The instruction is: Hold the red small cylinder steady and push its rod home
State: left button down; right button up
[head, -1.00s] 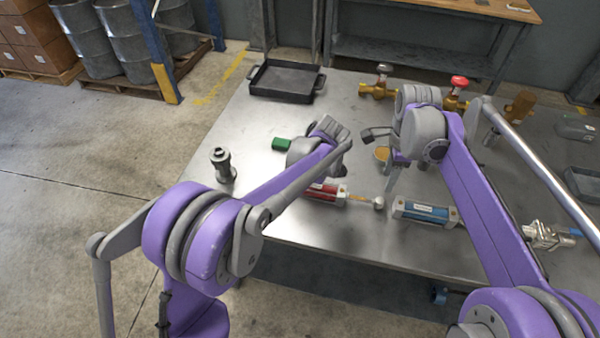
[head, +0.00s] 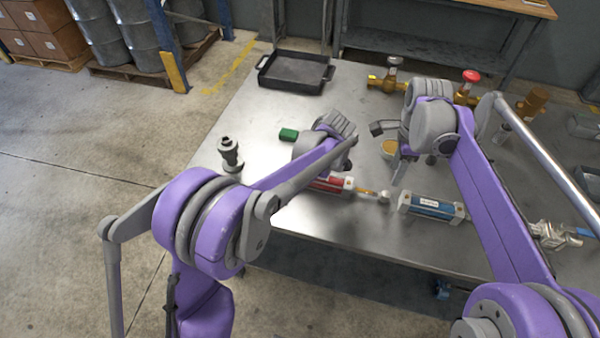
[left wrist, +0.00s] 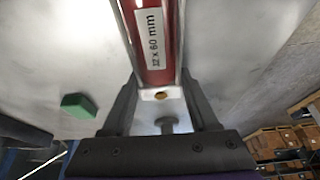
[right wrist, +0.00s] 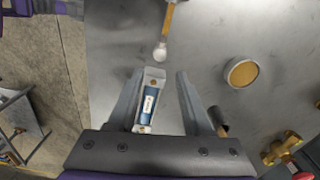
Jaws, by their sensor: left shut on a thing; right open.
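The red cylinder (head: 328,184) lies on the metal table with its label facing up. In the left wrist view, the cylinder (left wrist: 156,77) runs away from me between the fingers. My left gripper (left wrist: 158,88) is shut on its body near one end cap. My left arm hides part of that grip in the head view. The yellowish rod (head: 366,192) sticks out to the right and ends in a pale round knob (head: 384,197). My right gripper (right wrist: 156,76) is open and empty above the table. In the right wrist view, the rod (right wrist: 168,20) and knob (right wrist: 160,52) lie beyond its fingertips.
A blue cylinder (head: 432,207) lies right of the knob, beneath my right gripper. A round tan-topped piece (right wrist: 242,72) is nearby. A green block (head: 288,134), a dark upright fitting (head: 230,153), a black tray (head: 295,72) and brass valves (head: 387,80) stand around. Table between tray and valves is clear.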

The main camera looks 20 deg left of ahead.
jog(key=c, duration=0.7)
jog(key=shift+d, duration=0.2)
grip_shut()
jog(key=s+d+m+y, duration=0.1)
jog(key=d+m+y, duration=0.2)
jog(key=d, duration=0.4)
jog(key=shift+r+t+y, duration=0.25)
jog(key=shift+t+y, duration=0.05)
jog(key=shift+y, duration=0.4)
jog(key=shift+a, duration=0.1)
